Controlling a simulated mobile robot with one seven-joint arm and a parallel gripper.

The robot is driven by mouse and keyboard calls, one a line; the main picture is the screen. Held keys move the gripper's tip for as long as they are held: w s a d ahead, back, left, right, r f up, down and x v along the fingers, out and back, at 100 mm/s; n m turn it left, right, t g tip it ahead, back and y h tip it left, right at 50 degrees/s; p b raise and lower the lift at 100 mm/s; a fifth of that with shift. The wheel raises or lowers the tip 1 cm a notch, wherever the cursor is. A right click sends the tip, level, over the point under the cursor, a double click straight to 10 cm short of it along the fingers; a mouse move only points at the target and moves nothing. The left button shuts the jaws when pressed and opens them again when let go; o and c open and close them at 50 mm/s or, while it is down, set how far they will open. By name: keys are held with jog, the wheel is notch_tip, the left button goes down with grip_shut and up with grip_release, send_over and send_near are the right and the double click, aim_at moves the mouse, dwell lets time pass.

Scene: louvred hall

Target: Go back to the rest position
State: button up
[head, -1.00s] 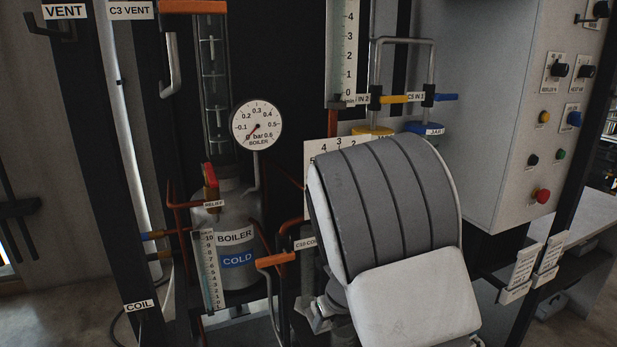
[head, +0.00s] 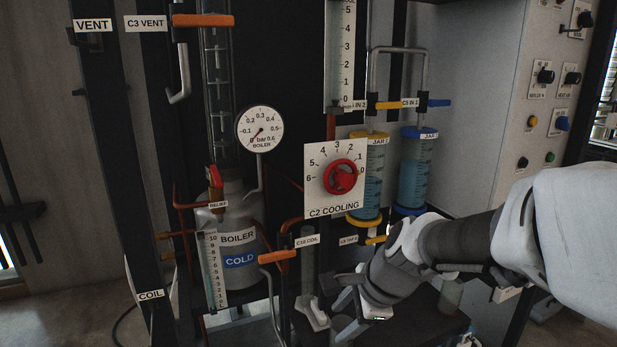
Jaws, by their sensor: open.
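My gripper (head: 340,314) is low in the middle of the head view, in front of the apparatus, and points down and to the left. Its jaws are open and I see nothing held between them. My grey and white arm reaches in from the right edge and covers the lower right of the rig. The gripper is below the C2 COOLING panel (head: 318,187) with its red knob (head: 343,177), apart from the knob.
The boiler (head: 237,236), marked COLD, and its pressure gauge (head: 260,129) stand left. A yellow-capped jar (head: 372,178) and a blue-capped jar (head: 413,172) stand behind my arm. A control cabinet (head: 485,120) is right. Orange-handled valves (head: 278,256) stick out nearby.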

jog(key=s+d+r+n+t+h, duration=0.1)
jog(key=s+d+r+n+h, duration=0.2)
jog(key=s+n, duration=0.5)
jog(key=s+d+r+n+h, duration=0.1)
jog(key=s+d+r+n, duration=0.35)
jog(key=s+n, duration=0.35)
notch_tip(320, 180, up, 12)
jog(key=p, duration=1.3)
jog(key=shift+w+d+r+n, duration=0.25)
jog(key=shift+d+n, duration=0.05)
